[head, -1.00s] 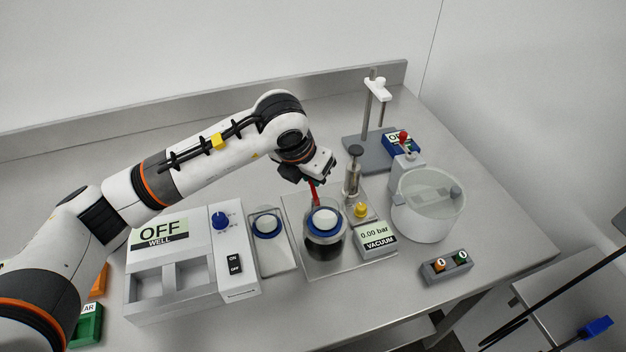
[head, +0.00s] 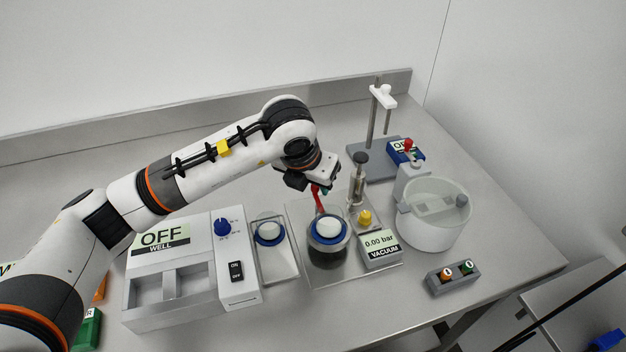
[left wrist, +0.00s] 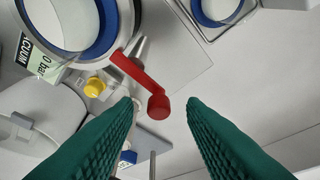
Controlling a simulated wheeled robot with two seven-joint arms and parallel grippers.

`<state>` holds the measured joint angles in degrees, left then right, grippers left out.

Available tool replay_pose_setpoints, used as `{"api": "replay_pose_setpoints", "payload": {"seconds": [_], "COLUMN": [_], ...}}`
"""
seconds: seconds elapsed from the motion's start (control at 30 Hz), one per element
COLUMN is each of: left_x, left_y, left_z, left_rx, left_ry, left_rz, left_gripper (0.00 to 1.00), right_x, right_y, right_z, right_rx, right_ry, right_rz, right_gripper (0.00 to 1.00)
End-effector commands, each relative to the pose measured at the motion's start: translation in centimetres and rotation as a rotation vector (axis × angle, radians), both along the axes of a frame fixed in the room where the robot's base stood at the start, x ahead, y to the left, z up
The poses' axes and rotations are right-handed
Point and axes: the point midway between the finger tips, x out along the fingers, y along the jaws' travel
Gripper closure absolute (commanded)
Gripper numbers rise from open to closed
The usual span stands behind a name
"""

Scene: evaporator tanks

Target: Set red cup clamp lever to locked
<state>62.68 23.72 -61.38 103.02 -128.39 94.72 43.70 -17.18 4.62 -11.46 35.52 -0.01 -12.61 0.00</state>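The red clamp lever (head: 318,196) stands at the back of a dark cup (head: 327,252) with a blue ring and white top. In the left wrist view the red lever (left wrist: 140,76) ends in a round knob that lies between my finger pads, near their tips. My left gripper (left wrist: 160,103) is open, with a gap on each side of the knob. In the head view my left gripper (head: 318,184) is just above and behind the cup, and its fingers are mostly hidden. My right gripper does not show.
A vacuum display (head: 380,249) reading 0.00 bar, a yellow knob (head: 365,217) and a syringe-like cylinder (head: 358,180) stand right of the cup. A second blue-ringed cup (head: 269,233) and a box reading OFF (head: 160,235) are to the left. A round white tank (head: 434,222) stands further right.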

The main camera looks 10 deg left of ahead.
Motion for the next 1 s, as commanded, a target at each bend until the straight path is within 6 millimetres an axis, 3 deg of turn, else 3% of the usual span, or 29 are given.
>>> {"api": "replay_pose_setpoints", "payload": {"seconds": [0.23, 0.37, 0.8, 1.0], "left_x": [0.0, -0.4, -3.5, -4.2], "left_y": [0.0, 0.1, 1.4, 1.7], "left_z": [0.1, 1.2, 9.1, 10.9], "left_rx": [-0.001, -0.001, 0.000, -0.001], "left_ry": [-0.001, -0.004, -0.004, -0.002], "left_rz": [-0.001, -0.002, -0.001, 0.000], "left_gripper": [0.63, 0.63, 0.63, 0.63], "right_x": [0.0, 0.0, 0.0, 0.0], "right_y": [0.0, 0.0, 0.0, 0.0], "right_z": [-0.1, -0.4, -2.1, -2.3], "right_rx": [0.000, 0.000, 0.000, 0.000], "right_ry": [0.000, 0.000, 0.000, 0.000], "right_rz": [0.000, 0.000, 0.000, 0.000], "right_gripper": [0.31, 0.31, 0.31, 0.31]}}
